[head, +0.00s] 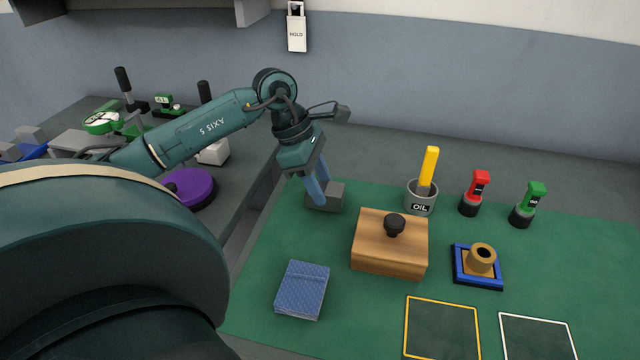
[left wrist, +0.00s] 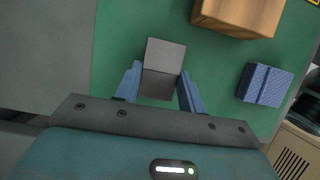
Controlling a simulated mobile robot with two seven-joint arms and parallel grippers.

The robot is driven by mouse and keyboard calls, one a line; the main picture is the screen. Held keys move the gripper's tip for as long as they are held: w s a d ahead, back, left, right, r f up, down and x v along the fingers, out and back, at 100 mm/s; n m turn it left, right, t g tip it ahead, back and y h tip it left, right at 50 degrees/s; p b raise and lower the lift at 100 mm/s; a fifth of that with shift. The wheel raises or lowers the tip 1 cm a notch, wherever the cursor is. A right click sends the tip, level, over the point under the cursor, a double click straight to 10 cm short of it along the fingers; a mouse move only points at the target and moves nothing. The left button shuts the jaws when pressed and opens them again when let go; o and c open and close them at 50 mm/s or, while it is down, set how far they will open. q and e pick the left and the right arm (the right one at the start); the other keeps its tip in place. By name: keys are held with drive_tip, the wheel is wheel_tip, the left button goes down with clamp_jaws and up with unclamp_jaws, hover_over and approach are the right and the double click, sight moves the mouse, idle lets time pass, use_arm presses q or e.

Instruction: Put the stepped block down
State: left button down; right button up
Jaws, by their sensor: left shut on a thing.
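The grey stepped block (head: 330,196) is at the back left of the green mat (head: 270,265), left of the wooden block. My left gripper (head: 317,195) is over it with its blue fingers pointing down. In the left wrist view the stepped block (left wrist: 163,68) sits between the two blue fingers of my left gripper (left wrist: 160,92), which is shut on it. The block looks at or just above the mat; I cannot tell whether it touches. The fingers hide part of it. My right gripper is not in view.
Right of the block stand a wooden block with black knob (head: 375,257), an oil pot (head: 421,203), red (head: 474,190) and green (head: 529,205) handled tools, and a brass piece on a blue base (head: 479,266). Bare mat lies between.

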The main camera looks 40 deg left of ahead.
use_arm(q)
drive_tip(key=shift+w+f, duration=0.1)
drive_tip(key=shift+f, duration=0.45)
drive_tip(key=shift+f, duration=0.2)
drive_tip(key=c, duration=0.9)
unclamp_jaws()
drive_tip(key=shift+o, duration=0.2)
drive_tip(key=shift+r, duration=0.2)
drive_tip(key=v, duration=1.2)
drive_tip(key=shift+f, duration=0.1)
